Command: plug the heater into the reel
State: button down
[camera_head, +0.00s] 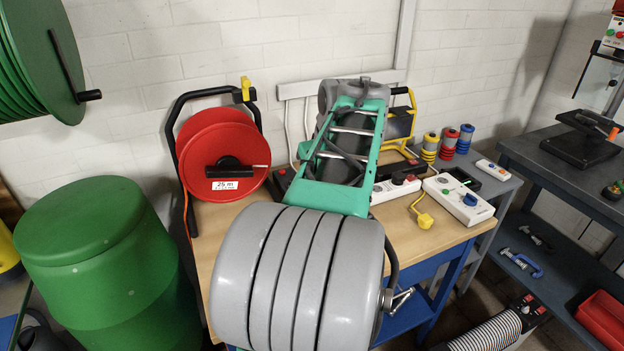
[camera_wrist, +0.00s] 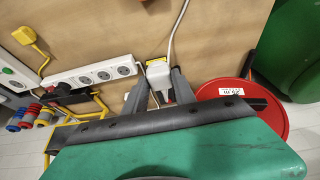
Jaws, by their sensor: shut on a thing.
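In the wrist view my gripper (camera_wrist: 160,92) is shut on a pale plug (camera_wrist: 158,76) with a white cable (camera_wrist: 174,40). A small yellow piece (camera_wrist: 155,62) shows right beside the plug; I cannot tell whether they touch. The red reel (camera_head: 222,150), labelled 25 m, stands upright on the bench by the wall. It also shows to the right of my gripper in the wrist view (camera_wrist: 268,118). My arm hides my gripper in the head view. I cannot pick out the heater.
A green barrel (camera_head: 100,250) stands left. Bare wood lies in front of the strips.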

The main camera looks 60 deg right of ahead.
jog(key=shift+s+a+r, duration=0.1)
jog(key=shift+s+a, duration=0.05)
jog(key=w+p, duration=0.1)
jog(key=a+r+p, duration=0.1)
jog(key=p, duration=0.1)
jog(key=shift+w+n, duration=0.3)
jog(key=shift+w, duration=0.05)
jog(key=w+f+p, duration=0.6)
jog(key=f+p, duration=0.1)
jog(key=f, duration=0.1)
jog(key=w+d, duration=0.3)
jog(key=d, duration=0.6)
jog(key=shift+w+d+r+b, duration=0.15)
jog(key=shift+d+r+b, duration=0.15)
jog(key=shift+r, duration=0.1)
